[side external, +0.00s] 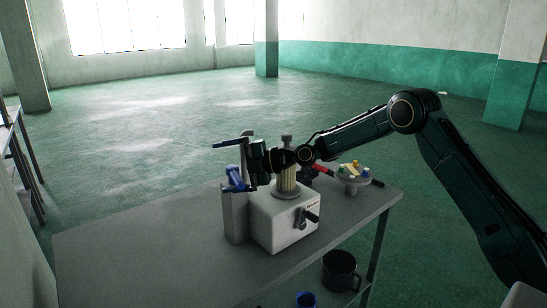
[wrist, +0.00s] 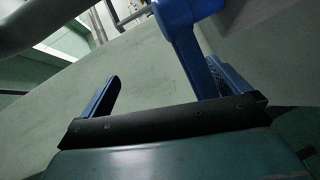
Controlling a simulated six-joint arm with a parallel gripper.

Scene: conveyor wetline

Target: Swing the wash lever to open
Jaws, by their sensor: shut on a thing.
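The wash lever, a blue handle (side external: 236,178), sits at the top of a grey post on the left of the white box. In the wrist view the blue lever (wrist: 182,32) comes down from the top to my right finger. My gripper (side external: 237,163) is at the lever, coming from the right, and is shut on it. In the wrist view the two blue fingers of my gripper (wrist: 162,78) stand apart, with the lever against the right one. The exact contact is partly hidden.
A white box (side external: 275,232) with a dark front knob (side external: 305,218) stands on the grey table (side external: 140,250). A dish (side external: 352,183) of small coloured pieces is at the right. A dark mug (side external: 341,270) is on the lower shelf. The left of the table is clear.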

